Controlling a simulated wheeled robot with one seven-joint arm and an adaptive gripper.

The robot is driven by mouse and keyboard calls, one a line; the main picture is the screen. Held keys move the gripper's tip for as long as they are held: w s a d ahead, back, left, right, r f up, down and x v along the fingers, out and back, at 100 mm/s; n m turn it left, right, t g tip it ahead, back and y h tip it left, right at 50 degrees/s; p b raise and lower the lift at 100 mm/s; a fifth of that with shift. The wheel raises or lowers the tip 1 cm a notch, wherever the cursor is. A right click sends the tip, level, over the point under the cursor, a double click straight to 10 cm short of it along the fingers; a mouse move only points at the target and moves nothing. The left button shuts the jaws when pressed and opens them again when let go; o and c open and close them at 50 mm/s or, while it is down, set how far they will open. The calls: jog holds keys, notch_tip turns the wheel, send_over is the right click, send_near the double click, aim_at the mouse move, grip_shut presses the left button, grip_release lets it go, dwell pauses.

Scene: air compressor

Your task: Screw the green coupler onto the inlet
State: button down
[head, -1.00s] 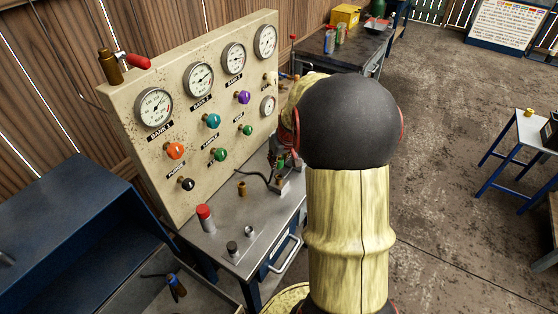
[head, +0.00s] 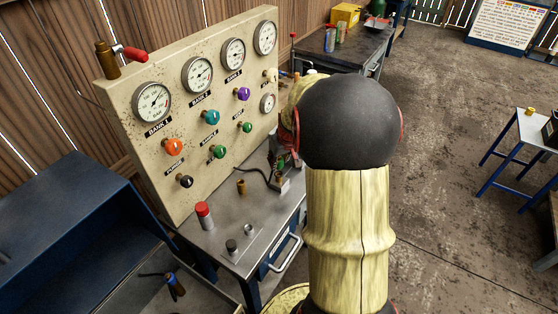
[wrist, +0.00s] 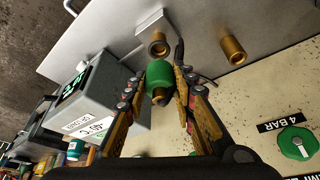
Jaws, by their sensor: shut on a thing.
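The green coupler (wrist: 159,73) is between the two fingers of my gripper (wrist: 163,90) in the wrist view, with a brass end showing on its near side. My gripper is shut on it. A brass fitting (wrist: 158,44) with a round open end lies just beyond the coupler. I cannot tell whether the two touch, or whether this fitting is the inlet. A second brass fitting (wrist: 232,49) stands apart to the right. In the head view my arm hides the coupler and most of my gripper.
The gauge panel (head: 140,135) with several coloured knobs stands behind the steel bench (head: 222,240). A red-capped cylinder (head: 204,215) and a brass fitting (head: 241,187) stand on the bench. A grey box with a green display (wrist: 97,98) is close left of my gripper.

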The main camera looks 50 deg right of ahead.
aim_at(279, 168)
jog(key=shift+s+f+b, duration=0.1)
jog(key=shift+f+b, duration=1.5)
jog(key=shift+f, duration=0.3)
dwell(1.7)
jog(key=shift+a, duration=0.1)
jog(key=shift+r+m+p, duration=0.15)
jog(key=shift+m+p, duration=0.15)
jog(key=shift+p, duration=0.6)
jog(key=shift+m+p, duration=0.4)
jog(key=shift+p, duration=0.4)
jog(key=m+h+p, duration=0.1)
jog(key=p, duration=0.2)
jog(key=shift+a+m+g+p, duration=0.1)
jog(key=shift+m+g+p, duration=0.25)
jog(key=shift+m+g, duration=0.05)
